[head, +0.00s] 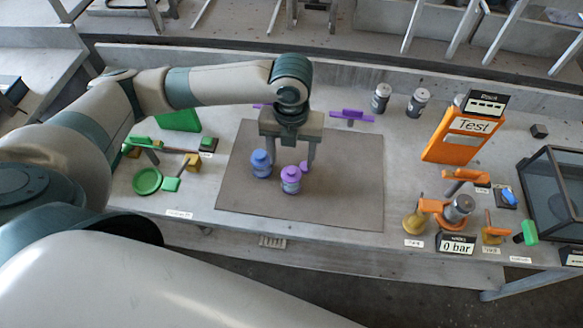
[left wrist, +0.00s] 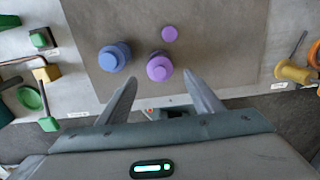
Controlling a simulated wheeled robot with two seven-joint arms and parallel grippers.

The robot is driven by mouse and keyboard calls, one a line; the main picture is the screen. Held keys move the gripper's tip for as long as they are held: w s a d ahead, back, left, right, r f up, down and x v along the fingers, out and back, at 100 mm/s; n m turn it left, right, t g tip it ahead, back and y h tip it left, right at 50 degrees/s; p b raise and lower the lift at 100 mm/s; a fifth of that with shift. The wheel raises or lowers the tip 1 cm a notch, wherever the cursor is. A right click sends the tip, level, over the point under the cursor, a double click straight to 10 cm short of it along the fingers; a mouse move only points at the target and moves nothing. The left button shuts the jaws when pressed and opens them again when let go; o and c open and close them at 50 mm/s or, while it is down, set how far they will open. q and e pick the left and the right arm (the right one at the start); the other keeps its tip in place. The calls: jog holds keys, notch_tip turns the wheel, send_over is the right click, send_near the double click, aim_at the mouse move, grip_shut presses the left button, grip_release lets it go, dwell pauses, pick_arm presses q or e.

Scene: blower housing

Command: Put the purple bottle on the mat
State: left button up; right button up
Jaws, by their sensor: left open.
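The purple bottle (head: 291,180) stands upright on the grey-brown mat (head: 345,190), near its middle. In the left wrist view the purple bottle (left wrist: 159,68) shows from above, just past the fingertips and between their lines. A blue bottle (head: 261,163) stands on the mat to its left; it also shows in the left wrist view (left wrist: 112,58). My left gripper (head: 290,160) is open and empty, pointing down above the mat by the bottles. The gap between its fingers and the purple bottle is hard to judge. My right gripper is not in view.
A small round purple piece (head: 305,166) lies beside the purple bottle. Green parts (head: 147,181) lie left of the mat. An orange Test panel (head: 460,135), grey jars (head: 418,102) and an orange fixture (head: 450,212) stand to the right. The mat's right part is clear.

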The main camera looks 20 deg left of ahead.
pick_arm(q)
jog(key=shift+r, duration=1.4)
